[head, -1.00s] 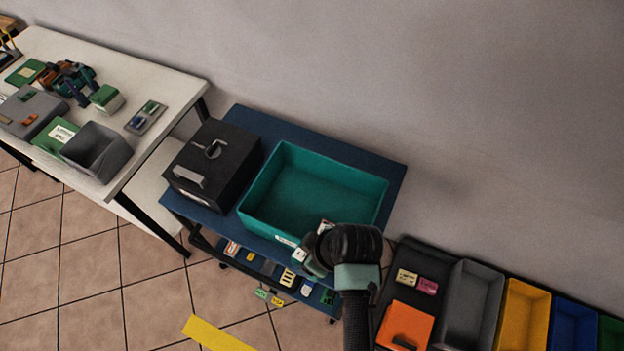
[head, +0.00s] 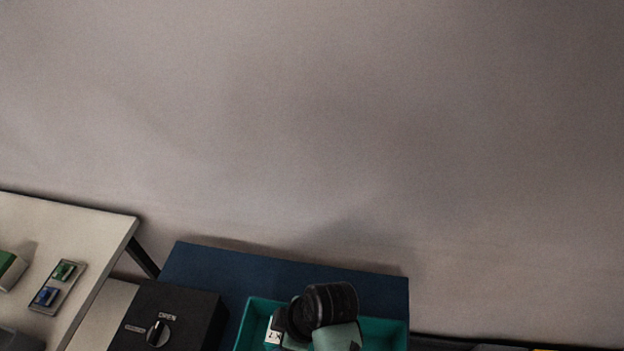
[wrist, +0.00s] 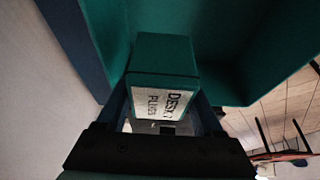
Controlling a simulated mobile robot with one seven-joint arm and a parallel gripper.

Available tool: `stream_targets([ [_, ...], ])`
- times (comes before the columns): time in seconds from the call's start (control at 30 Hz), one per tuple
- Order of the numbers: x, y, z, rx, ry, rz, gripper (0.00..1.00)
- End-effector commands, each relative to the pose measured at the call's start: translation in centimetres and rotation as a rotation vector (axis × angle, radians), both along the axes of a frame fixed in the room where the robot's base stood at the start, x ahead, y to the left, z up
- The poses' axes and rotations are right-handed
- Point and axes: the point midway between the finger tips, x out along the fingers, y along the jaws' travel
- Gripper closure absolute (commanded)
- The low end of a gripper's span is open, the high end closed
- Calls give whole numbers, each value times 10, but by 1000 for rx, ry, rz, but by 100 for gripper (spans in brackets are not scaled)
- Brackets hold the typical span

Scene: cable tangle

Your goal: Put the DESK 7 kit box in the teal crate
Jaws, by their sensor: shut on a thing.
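The DESK 7 kit box (wrist: 166,56) is between the fingers of my gripper (wrist: 163,108) in the wrist view. Its pale label reads "DESK 7 PLUGS", and the rest of it looks dark green. In the head view only a small pale part of the box (head: 273,331) shows beside my gripper (head: 281,335). The teal crate (head: 254,312) is at the bottom edge of the head view, cut off by the frame. Its teal wall (wrist: 225,30) fills much of the wrist view behind the box. The gripper and box overlap the crate; their height against its rim is unclear.
A black box with a knob marked OPEN (head: 195,315) stands left of the crate on the blue cart top (head: 290,273). A white table (head: 60,225) with a small tray (head: 58,287) is at the left. The wall stands close behind.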

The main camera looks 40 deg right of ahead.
Motion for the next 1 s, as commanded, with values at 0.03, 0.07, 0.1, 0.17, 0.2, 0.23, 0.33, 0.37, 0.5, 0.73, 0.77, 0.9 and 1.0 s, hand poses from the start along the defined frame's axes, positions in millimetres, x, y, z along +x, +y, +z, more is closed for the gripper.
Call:
stream_targets([
  [0.03, 0, 0, -7, 0, -1, 0, 92],
  [0.07, 0, 0, -9, 1, -1, 0, 92],
  [0.1, 0, 0, -13, 1, 1, -1, 92],
  [0.17, 0, 0, -23, 2, 3, -2, 92],
  [0.2, 0, 0, -30, 3, 4, 0, 92],
  [0.23, -1, 1, -36, 3, 4, 0, 92],
  [0.33, 0, 0, -52, 2, 2, -1, 92],
  [0.37, 0, 0, -56, 2, 1, 0, 92],
  [0.5, 1, 0, -67, 1, -1, -1, 92],
  [0.73, 1, 0, -99, 2, 0, -1, 92],
  [0.77, 1, 0, -101, 1, -1, -1, 92],
  [0.9, 1, 0, -106, -1, -2, -1, 92],
  [1.0, 1, 0, -105, -1, -2, -1, 92],
])
